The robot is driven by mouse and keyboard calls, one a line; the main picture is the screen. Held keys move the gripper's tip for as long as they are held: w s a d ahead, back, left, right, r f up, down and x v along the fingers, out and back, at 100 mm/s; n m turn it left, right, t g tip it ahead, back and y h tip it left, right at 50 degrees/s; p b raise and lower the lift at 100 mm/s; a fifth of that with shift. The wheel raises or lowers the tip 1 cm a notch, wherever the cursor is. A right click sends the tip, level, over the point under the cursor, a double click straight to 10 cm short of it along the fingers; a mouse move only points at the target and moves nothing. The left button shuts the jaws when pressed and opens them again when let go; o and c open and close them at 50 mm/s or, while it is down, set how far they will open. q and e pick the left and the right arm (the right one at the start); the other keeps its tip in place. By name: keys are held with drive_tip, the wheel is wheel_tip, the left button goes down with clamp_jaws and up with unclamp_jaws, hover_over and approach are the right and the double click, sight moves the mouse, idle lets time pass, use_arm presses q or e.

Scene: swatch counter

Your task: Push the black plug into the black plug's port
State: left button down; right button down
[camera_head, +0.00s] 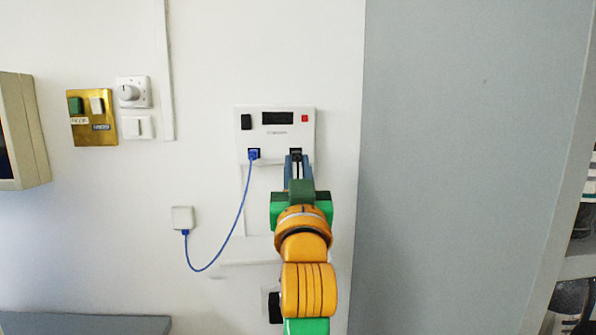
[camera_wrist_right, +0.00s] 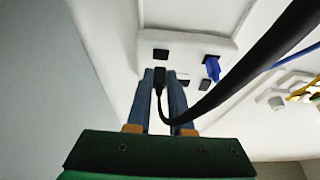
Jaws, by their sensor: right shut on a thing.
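My right gripper (camera_head: 296,165) is in front of the lower right part of the white wall panel (camera_head: 275,122). In the wrist view its blue fingers (camera_wrist_right: 162,90) are shut on the black plug (camera_wrist_right: 160,78). The plug's black cable loops across that view to the upper right. A dark port (camera_wrist_right: 160,54) shows just beyond the plug's tip, with a small pale gap between them in the picture. In the head view the dark port (camera_head: 295,152) is partly covered by the gripper, and the plug cannot be made out. My left gripper is out of view.
A blue plug (camera_head: 254,154) sits in the neighbouring port to the left, its blue cable (camera_head: 236,226) hanging to a small white wall box (camera_head: 182,217). The panel carries a black switch (camera_head: 246,122), a display and a red button (camera_head: 305,118). A grey surface (camera_head: 450,170) rises to the right.

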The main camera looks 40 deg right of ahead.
drive_tip(key=shift+w+d, duration=0.5)
drive_tip(key=shift+w, duration=0.3)
drive_tip(key=shift+p, duration=0.3)
idle(1.3)
drive_tip(key=shift+w+d, duration=0.2)
drive_tip(key=shift+w, duration=0.15)
idle(0.4)
drive_tip(key=c, duration=0.7)
unclamp_jaws()
drive_tip(key=b+v, duration=0.3)
drive_tip(key=v, duration=0.4)
